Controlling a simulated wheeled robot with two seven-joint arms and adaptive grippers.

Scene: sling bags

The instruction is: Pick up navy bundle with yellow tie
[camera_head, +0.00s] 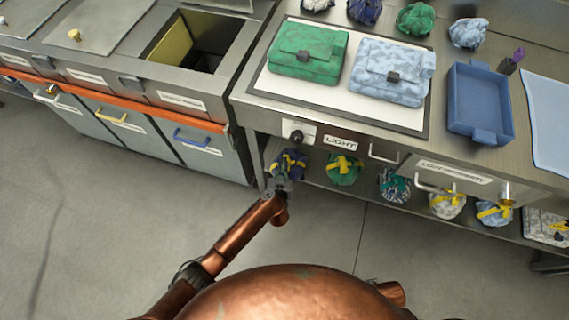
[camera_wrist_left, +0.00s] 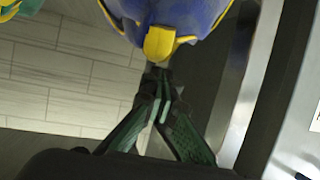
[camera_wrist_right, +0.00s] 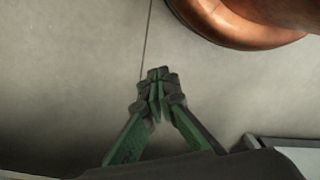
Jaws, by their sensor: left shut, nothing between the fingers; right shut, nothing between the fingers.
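The navy bundle with its yellow tie (camera_head: 291,160) sits at the left end of the low shelf under the light table. In the left wrist view the navy bundle (camera_wrist_left: 200,16) fills the top middle, its yellow knot hanging towards my fingers. My left gripper (camera_head: 283,184) is just in front of the bundle. Its fingertips (camera_wrist_left: 160,78) are shut with nothing between them, close below the knot; I cannot tell whether they touch it. My right gripper (camera_wrist_right: 157,80) is shut and empty over bare floor, and is not visible in the head view.
A green bundle with yellow tie (camera_head: 343,168) stands right of the navy one, with several more bundles further right. The counter edge and a knob (camera_head: 297,137) overhang the shelf. A table leg (camera_head: 257,165) stands close left. The floor (camera_head: 120,225) is clear.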

